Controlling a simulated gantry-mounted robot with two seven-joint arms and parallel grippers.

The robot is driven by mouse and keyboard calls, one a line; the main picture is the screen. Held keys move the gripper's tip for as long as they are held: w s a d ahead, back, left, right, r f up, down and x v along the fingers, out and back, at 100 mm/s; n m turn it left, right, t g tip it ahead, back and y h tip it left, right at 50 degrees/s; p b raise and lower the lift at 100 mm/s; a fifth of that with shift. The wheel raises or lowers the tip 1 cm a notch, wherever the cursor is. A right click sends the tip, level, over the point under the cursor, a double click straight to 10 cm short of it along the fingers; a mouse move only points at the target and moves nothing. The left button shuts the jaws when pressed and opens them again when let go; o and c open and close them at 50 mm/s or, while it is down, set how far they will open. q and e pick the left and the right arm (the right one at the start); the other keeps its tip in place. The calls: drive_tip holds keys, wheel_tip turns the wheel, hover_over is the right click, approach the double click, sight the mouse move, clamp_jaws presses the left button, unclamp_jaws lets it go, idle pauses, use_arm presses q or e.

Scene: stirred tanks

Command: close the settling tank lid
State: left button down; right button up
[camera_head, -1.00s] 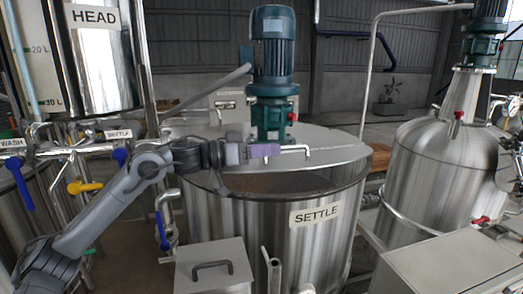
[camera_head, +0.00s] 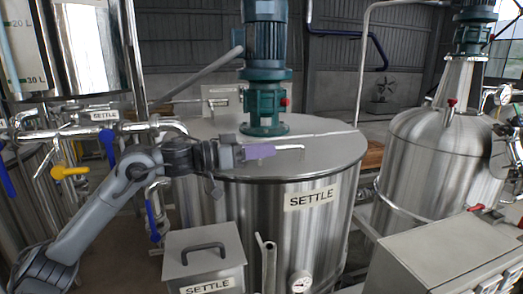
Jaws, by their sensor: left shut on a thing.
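The settling tank (camera_head: 262,208) is a round steel vessel labelled SETTLE in the middle of the view. Its hinged lid half (camera_head: 315,158) lies flat, or nearly so, over the front of the opening, and I see no gap at the rim. A bent metal handle (camera_head: 288,149) stands on the lid. My left gripper (camera_head: 262,151), with purple fingers, is shut on the handle's left part, just above the lid. My right gripper is not in view.
A green motor (camera_head: 265,75) stands on the fixed back part of the lid. A small box with a handle (camera_head: 204,263) stands in front of the tank. Pipes with blue and yellow valve levers (camera_head: 70,172) are at left. A domed steel tank (camera_head: 436,160) stands at right.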

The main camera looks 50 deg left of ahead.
sight(217, 171)
use_arm(q)
drive_tip(key=c, duration=1.4)
unclamp_jaws()
drive_tip(key=shift+d, duration=0.2)
drive_tip(key=shift+c, duration=0.2)
drive_tip(key=shift+o, duration=1.4)
drive_tip(key=shift+s, duration=0.1)
drive_tip(key=shift+s+a+f+b, duration=0.2)
drive_tip(key=shift+s+a+b, duration=0.1)
drive_tip(key=shift+b, duration=0.2)
drive_tip(key=b+v, duration=0.6)
drive_tip(key=v, duration=0.2)
drive_tip(key=shift+s+a+r, duration=0.1)
drive_tip(key=shift+s, duration=0.3)
drive_tip(key=shift+s+a, duration=0.25)
drive_tip(key=shift+s, duration=0.3)
drive_tip(key=shift+r, duration=0.1)
